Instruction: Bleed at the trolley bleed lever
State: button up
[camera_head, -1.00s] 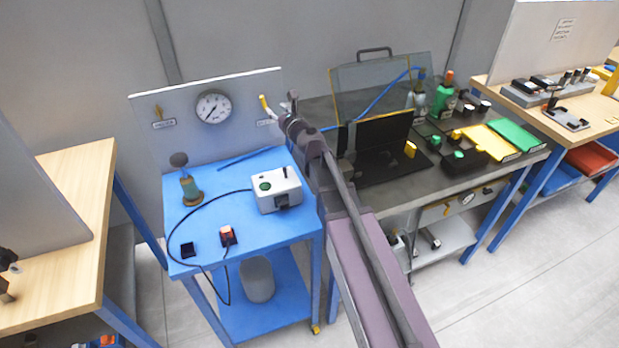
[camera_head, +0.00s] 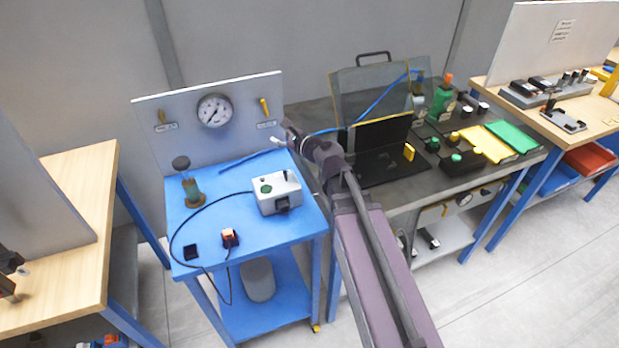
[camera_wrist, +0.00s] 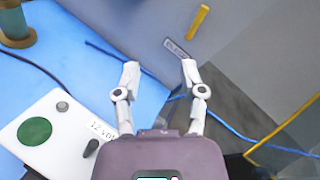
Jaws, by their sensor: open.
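The bleed lever (camera_head: 265,107) is a short yellow handle on the right part of the trolley's upright panel (camera_head: 240,95), tilted slightly, with a small label (camera_head: 267,125) under it. In the wrist view the yellow lever (camera_wrist: 198,22) stands beyond my fingertips, up and to the right, and the label (camera_wrist: 178,50) lies close to the right fingertip. My gripper (camera_wrist: 160,68) is open, its two pale fingers apart with nothing between them. In the head view my gripper (camera_head: 283,136) is below and right of the lever, apart from it.
A light box (camera_head: 277,193) and a green-bodied device (camera_head: 190,186) stand on the blue trolley top (camera_head: 230,180). A dark workbench (camera_head: 375,205) with a blue hose (camera_head: 375,105) adjoins at right.

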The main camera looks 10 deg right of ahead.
jog(key=s+d+f+n+g+h+p, duration=0.2)
jog(key=s+n+g, duration=0.3)
jog(key=n, duration=0.4)
jog(key=s+d+f+n+g+h+p, duration=0.3)
jog(key=s+d+f+n+g+p, duration=0.1)
jog(key=s+n, duration=0.4)
jog(key=shift+s+f+n+g+h+p, duration=0.2)
jog(key=shift+s+n+g+h+p, duration=0.1)
jog(key=shift+n+g+p, duration=0.15)
jog(key=shift+w, duration=0.1)
